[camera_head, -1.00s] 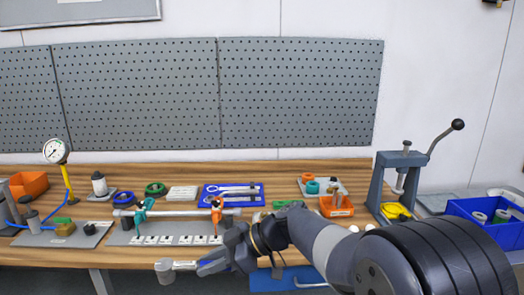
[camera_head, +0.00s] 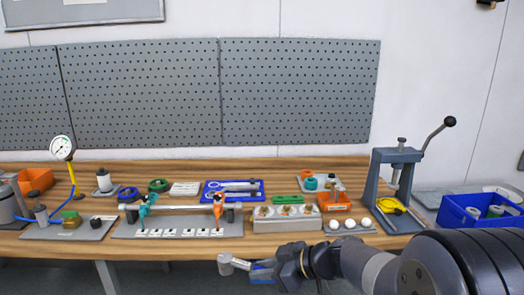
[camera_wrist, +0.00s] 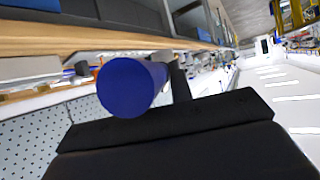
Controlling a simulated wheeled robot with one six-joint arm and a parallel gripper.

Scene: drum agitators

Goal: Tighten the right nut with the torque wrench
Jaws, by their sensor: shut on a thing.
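My gripper (camera_head: 270,268) is low in front of the bench's front edge, right of the middle in the head view. It is shut on the torque wrench (camera_head: 226,263), whose grey head sticks out to the left. In the wrist view a round blue end (camera_wrist: 127,87), apparently the wrench handle's, is close to my black gripper. On the bench a horizontal bar carries a teal clamp (camera_head: 146,207) and an orange clamp (camera_head: 217,206). The wrench head is below and in front of the orange clamp, apart from it. The nuts are too small to make out.
Right of the bar stand a light block with brass-coloured fittings (camera_head: 288,222), white balls (camera_head: 349,223), an orange bin (camera_head: 334,202) and a grey press (camera_head: 392,185). A blue tray with spanners (camera_head: 233,190) lies behind. A gauge (camera_head: 62,149) stands left.

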